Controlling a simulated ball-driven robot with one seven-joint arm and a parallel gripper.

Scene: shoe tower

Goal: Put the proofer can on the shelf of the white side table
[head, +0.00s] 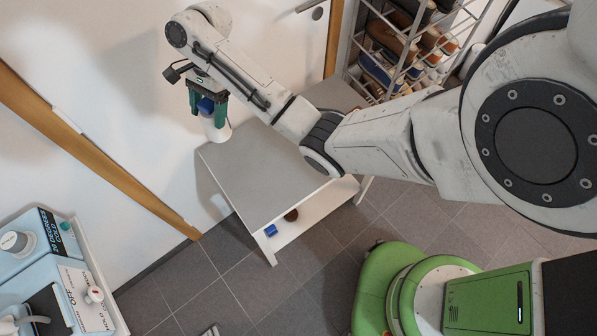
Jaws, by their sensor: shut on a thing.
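My gripper (207,106), with green fingers, is shut on the proofer can (216,130), which is white with a blue top. It holds the can upright or nearly so, at the left end of the white side table (246,172), seemingly above or just beyond its edge; the exact height cannot be told. The side table has a grey top and a lower white shelf (312,210). On the shelf are a small blue object (271,230) and a small brown object (291,215). The top hides the back of the shelf.
A shoe rack (405,45) with several shoes stands behind the table. A light-blue machine (50,265) is at the lower left. A white wall with a wooden strip (95,150) is at the left. Grey tiled floor (215,275) in front of the table is clear.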

